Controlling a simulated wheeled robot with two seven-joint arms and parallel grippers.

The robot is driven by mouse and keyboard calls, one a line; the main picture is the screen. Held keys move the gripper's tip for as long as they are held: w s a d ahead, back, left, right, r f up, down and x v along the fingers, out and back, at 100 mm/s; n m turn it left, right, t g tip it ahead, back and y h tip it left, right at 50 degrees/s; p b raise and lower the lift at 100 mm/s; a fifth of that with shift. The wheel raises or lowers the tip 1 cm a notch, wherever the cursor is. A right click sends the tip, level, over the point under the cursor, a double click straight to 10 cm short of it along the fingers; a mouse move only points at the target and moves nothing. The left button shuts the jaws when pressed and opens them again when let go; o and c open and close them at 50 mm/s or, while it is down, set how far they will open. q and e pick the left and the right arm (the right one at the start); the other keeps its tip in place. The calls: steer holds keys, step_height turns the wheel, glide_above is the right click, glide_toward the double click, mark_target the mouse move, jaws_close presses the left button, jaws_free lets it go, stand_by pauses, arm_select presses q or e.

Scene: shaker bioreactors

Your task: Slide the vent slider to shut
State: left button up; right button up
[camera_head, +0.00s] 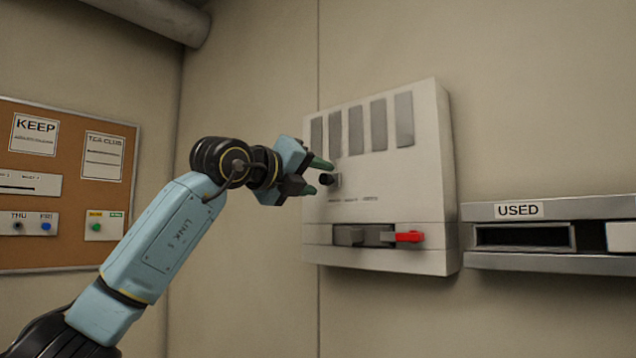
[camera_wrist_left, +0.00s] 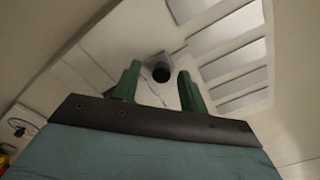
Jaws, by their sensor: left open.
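A white vent panel (camera_head: 390,185) with several grey slots hangs on the wall. A dark round knob (camera_head: 327,179), which looks like the vent slider, stands out at its left side under the slots. Small labels too small to read run to the right of it. My left gripper (camera_head: 318,177) is open at the knob, one finger above and one below it in the head view. In the left wrist view the knob (camera_wrist_left: 161,70) shows between the two green fingertips; I cannot tell whether they touch it. My right gripper is out of view.
A grey holder marked USED (camera_head: 480,211) is on the wall to the right. A corkboard (camera_head: 60,195) with notes hangs at the left. The wall above the panel is clear.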

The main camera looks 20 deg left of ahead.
arm_select(q)
steer(key=b+v, duration=0.4)
steer(key=v, duration=0.8)
steer(key=shift+f, duration=0.1)
